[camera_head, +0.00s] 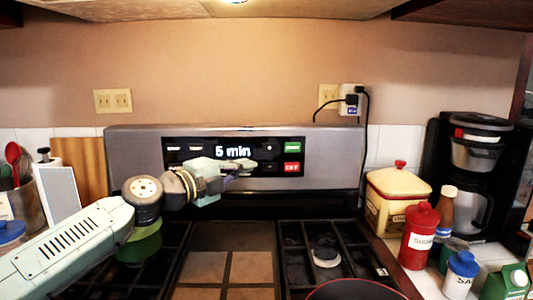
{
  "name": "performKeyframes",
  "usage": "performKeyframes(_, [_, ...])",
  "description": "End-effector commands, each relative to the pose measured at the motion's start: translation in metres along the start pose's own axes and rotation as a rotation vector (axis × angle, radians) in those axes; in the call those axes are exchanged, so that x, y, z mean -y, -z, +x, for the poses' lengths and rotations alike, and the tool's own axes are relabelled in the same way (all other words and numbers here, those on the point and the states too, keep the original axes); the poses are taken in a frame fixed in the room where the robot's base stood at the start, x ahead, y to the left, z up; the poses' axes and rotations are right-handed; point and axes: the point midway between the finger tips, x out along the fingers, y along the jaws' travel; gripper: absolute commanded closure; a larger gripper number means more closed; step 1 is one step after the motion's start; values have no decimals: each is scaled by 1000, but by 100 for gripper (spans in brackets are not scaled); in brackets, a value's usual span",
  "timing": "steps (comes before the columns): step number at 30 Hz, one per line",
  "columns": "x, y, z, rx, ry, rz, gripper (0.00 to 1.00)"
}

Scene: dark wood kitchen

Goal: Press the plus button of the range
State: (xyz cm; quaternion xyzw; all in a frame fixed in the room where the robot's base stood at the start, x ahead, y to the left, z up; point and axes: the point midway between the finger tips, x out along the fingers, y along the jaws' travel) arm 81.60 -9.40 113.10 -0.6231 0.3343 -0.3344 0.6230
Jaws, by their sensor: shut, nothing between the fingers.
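The range (335,155) stands against the wall, with a black control panel (210,144) on its upright back. Its display (233,152) reads "5 min". A small light mark that looks like the plus button (269,148) shows right of the display. A green button (292,146) and a red OFF button (292,168) lie further right. My gripper (247,167) is shut and empty, pointing right in front of the panel's lower part, below and left of the plus mark. It hides part of the panel's lower row. I cannot tell whether it touches the panel.
A red pan (355,290) sits at the front right of the cooktop. A yellow canister (395,200), red jar (419,236) and coffee maker (470,165) stand on the right. A utensil pot (27,203) is on the left. Cords hang beside the range.

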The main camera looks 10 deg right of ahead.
Motion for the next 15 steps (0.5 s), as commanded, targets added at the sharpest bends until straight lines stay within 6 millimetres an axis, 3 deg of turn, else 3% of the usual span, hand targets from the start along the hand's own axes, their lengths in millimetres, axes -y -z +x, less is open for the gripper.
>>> performKeyframes(11, [4, 2, 81, -4, 0, -1, 100])
performKeyframes(15, [4, -14, 98, 0, 2, -4, 100])
